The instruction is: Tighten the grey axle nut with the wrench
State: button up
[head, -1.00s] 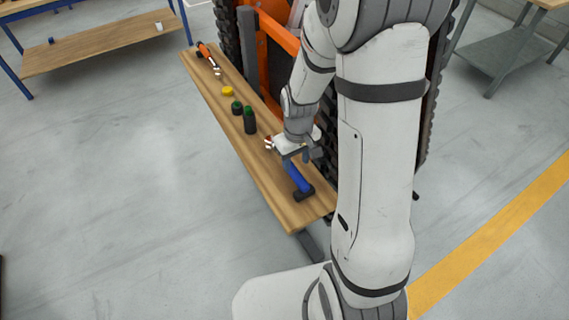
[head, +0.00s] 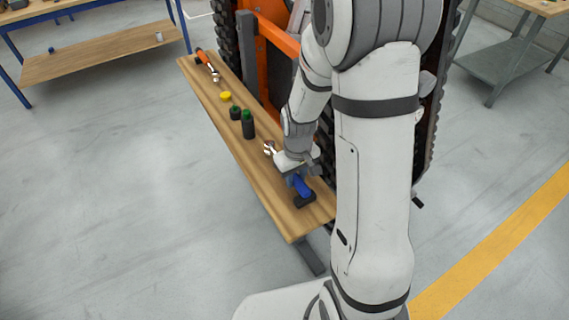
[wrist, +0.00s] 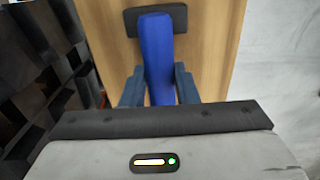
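My gripper (wrist: 160,85) is over the bench with its fingers apart, one on each side of the blue handle (wrist: 159,50) of a hammer-like tool with a black head (wrist: 130,22). A narrow gap shows beside the handle, so I see no firm grip. In the head view this tool (head: 301,186) lies at the near end of the bench, partly covered by my gripper (head: 297,170). An orange-handled tool with a silver end (head: 206,64), possibly the wrench, lies at the far end. The grey axle nut cannot be made out.
The wooden bench (head: 262,190) also holds a dark green-topped bottle (head: 248,125), a shorter dark container (head: 235,112), a yellow item (head: 226,96) and a small silver-and-red item (head: 269,148). The orange tracked carrier (head: 279,40) stands close along the bench's right side. Open floor lies left.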

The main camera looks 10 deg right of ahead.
grip_shut()
jog(key=shift+r, duration=0.1)
jog(key=shift+r+p, duration=2.5)
jog(key=shift+r, duration=0.9)
